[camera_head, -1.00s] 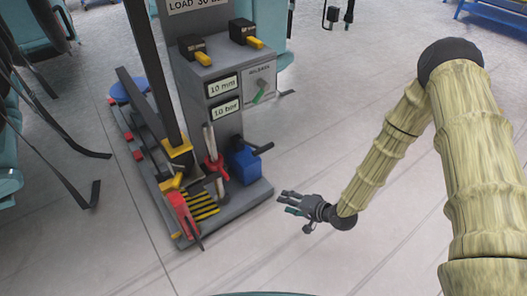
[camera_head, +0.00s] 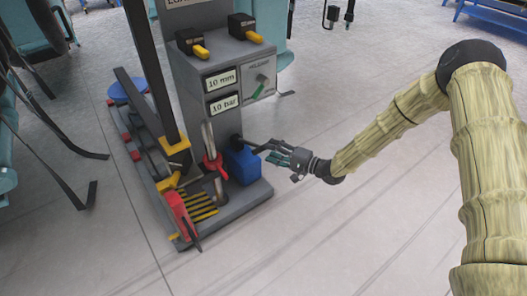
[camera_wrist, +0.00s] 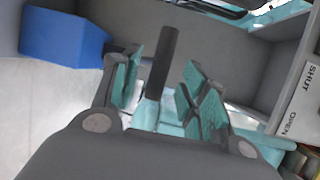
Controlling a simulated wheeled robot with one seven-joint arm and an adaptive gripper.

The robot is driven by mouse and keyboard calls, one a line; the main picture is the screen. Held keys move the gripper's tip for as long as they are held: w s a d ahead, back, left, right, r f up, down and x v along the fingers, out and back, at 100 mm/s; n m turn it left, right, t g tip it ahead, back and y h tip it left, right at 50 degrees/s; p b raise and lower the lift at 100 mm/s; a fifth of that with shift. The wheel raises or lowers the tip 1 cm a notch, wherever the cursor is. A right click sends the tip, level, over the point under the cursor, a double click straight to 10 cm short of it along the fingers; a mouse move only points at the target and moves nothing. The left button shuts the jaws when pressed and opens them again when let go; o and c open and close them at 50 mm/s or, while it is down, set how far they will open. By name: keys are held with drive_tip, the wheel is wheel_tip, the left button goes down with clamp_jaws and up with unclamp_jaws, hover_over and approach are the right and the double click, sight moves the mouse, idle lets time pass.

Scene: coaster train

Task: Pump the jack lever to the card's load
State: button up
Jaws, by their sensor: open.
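A dark lever (camera_head: 262,147) sticks out to the right from a blue block (camera_head: 243,164) low on the grey stand. My gripper (camera_head: 276,156) is open at the lever's end. In the wrist view the lever's dark round grip (camera_wrist: 165,60) stands between my teal finger pads, with a gap on the right; contact on the left is unclear. The blue block also shows there at upper left (camera_wrist: 62,38). The load card (camera_head: 178,3) is mostly cut off at the top. Two displays read 10 mm (camera_head: 221,79) and 10 bar (camera_head: 225,103).
A release panel (camera_head: 262,75) with a green handle sits above the lever; SHUT and OPEN labels show in the wrist view (camera_wrist: 300,95). A red-collared upright lever (camera_head: 212,160) and a red part (camera_head: 181,213) stand left of the block.

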sight(263, 146)
drive_tip(key=shift+b+x, duration=0.7)
drive_tip(key=shift+x, duration=1.55)
drive_tip(key=shift+c, duration=0.4)
clamp_jaws()
drive_tip(key=shift+w+r, duration=0.1)
